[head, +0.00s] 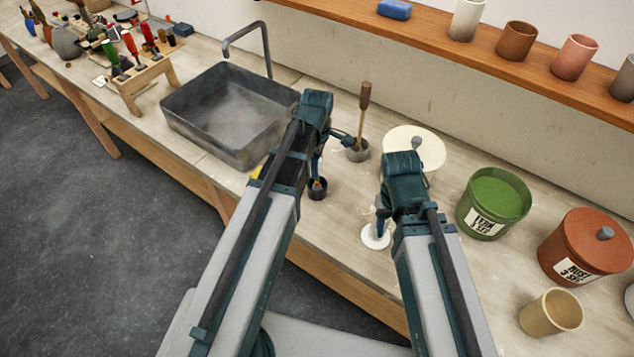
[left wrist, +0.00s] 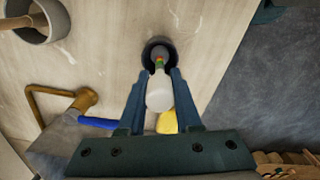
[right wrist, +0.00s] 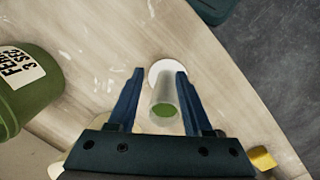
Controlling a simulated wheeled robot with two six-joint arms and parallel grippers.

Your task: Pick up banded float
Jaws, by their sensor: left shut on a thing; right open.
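In the head view the coloured bands show at the dark cup (head: 317,190), below my left gripper (head: 318,165). My right gripper (right wrist: 157,75) is open around a pale cylinder (right wrist: 163,92) with a green end, over a white disc (head: 375,238).
A grey sink (head: 225,110) lies left of my left arm. A mortar with a pestle (head: 358,150) and a cream lidded pot (head: 428,150) stand behind the grippers. A green tub (head: 493,203) and a rust-red tub (head: 588,248) stand right. A tan cup (head: 550,313) is near the front edge.

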